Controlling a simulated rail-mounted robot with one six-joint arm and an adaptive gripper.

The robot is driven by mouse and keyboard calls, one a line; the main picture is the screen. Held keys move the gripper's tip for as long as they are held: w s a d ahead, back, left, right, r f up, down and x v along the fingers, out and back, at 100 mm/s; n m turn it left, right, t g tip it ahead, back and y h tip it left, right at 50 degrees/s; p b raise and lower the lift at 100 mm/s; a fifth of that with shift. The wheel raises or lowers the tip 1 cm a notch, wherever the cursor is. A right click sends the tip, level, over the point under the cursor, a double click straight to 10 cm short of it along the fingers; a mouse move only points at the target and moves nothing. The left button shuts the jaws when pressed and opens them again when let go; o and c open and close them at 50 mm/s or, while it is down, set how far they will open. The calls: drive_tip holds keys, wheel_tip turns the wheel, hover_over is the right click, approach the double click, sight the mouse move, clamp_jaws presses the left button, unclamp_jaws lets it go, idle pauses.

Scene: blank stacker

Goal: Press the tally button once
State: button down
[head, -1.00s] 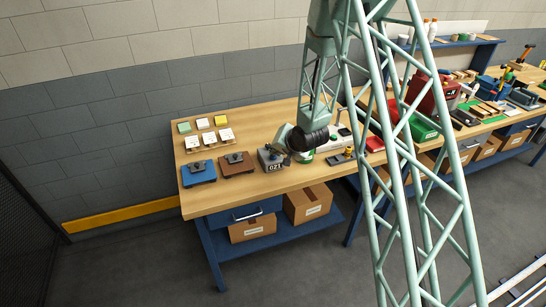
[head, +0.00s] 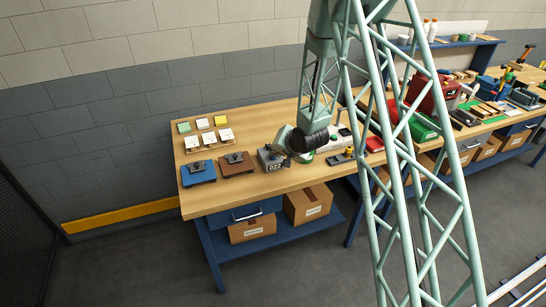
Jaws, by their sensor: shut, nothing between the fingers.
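The tally counter (head: 274,167) is a dark grey box near the front edge of the wooden bench. Its front display appears to read 022. My gripper (head: 284,152) is at the counter's upper right side, shut and empty. The gripper and the black end of my arm cover part of the counter's top, so the button is hidden. I cannot tell whether the fingertips touch it.
A blue fixture (head: 198,172) and a brown fixture (head: 237,164) stand left of the counter. Behind them are several small pallets and coloured blanks (head: 221,120).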

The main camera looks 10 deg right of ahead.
drive_tip(key=shift+r, duration=0.15)
idle(0.3)
drive_tip(key=shift+r+p, duration=0.4)
drive_tip(key=shift+r, duration=0.4)
drive_tip(key=shift+r, duration=0.15)
drive_tip(key=shift+r+p, duration=1.25)
drive_tip(key=shift+r, duration=1.1)
drive_tip(key=shift+r, duration=0.1)
